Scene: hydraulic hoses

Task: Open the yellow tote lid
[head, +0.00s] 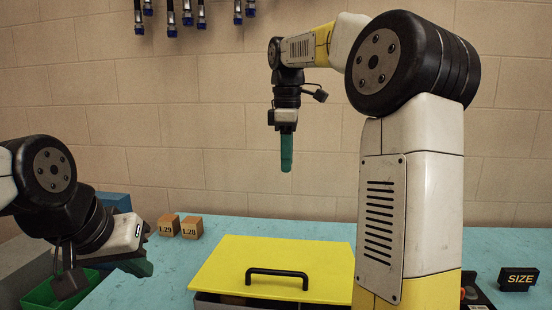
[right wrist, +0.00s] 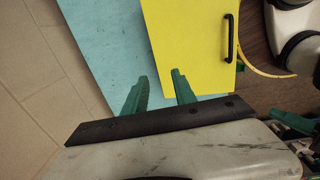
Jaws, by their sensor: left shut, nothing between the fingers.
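The yellow tote lid (head: 225,262) lies flat over the tote on the blue table, with a black bar handle (head: 277,272) near its front edge. A strip of the tote's grey body (head: 235,301) shows below the lid. In the right wrist view the lid (right wrist: 185,40) and its handle (right wrist: 230,37) show beyond the fingers. My right gripper (head: 287,168) hangs fingers-down above the far side of the lid, not touching it. Its green fingers (right wrist: 162,88) are apart and empty. My left gripper (head: 145,267) is shut and empty, left of the lid and clear of the handle.
Two small wooden blocks, labelled 1.29 (head: 168,224) and 1.28 (head: 192,227), stand behind the lid's left side. A green bin (head: 40,294) is at the lower left. A SIZE sign (head: 518,279) stands at the right. Several hoses (head: 187,14) hang on the wall.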

